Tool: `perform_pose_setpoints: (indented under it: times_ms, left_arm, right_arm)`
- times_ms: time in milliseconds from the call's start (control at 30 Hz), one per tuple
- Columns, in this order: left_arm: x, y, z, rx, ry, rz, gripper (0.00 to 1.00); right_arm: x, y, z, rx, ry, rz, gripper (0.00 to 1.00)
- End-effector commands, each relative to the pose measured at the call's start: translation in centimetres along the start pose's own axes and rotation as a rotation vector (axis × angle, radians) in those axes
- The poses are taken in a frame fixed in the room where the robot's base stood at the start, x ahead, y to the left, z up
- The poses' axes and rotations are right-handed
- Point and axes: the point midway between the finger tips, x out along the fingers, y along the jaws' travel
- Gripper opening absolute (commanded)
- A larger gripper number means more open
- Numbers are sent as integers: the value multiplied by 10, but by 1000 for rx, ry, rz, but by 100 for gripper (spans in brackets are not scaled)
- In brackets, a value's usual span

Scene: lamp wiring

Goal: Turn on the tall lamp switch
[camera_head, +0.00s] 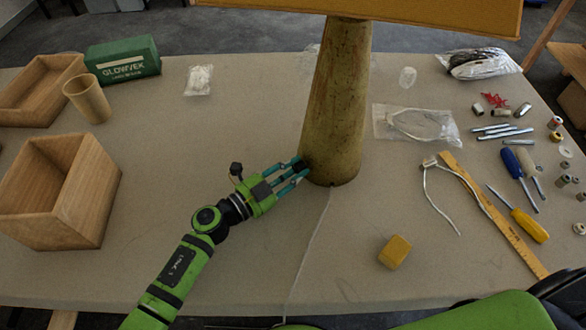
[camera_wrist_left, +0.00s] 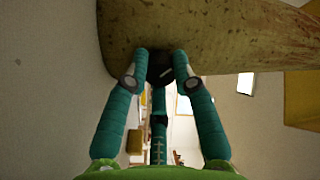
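The tall lamp (camera_head: 337,105) stands upright on the table, with a greenish-brown tapering post and an orange shade (camera_head: 400,12) cut off at the top. My left gripper (camera_head: 303,170) is at the lower left side of the post, fingertips at its surface. In the left wrist view, the post (camera_wrist_left: 200,35) crosses the top, and a dark round knob (camera_wrist_left: 160,68), seemingly the switch, sits between the spread fingertips. I cannot tell whether they touch it. In the head view the gripper hides the switch. My right gripper is not in view.
Wooden boxes (camera_head: 55,195), a wooden cup (camera_head: 88,98) and a green box (camera_head: 123,60) stand left. A yellow block (camera_head: 394,252), a ruler (camera_head: 500,220), screwdrivers (camera_head: 520,215) and small parts lie right. A thin cord (camera_head: 308,245) runs forward from the lamp base.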

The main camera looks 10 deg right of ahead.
Motion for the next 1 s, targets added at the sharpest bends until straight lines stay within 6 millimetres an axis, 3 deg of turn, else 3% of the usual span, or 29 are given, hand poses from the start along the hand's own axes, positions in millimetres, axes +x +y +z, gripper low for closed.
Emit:
perform_pose_setpoints:
  times_ms: [200,467,1000]
  left_arm:
    - [0,0,0,2,0,0,0]
    - [0,0,0,63,2,0,0]
    - [0,2,1,511,2,0,0]
  right_arm:
    - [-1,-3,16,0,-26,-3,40]
    - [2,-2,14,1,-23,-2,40]
    - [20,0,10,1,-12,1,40]
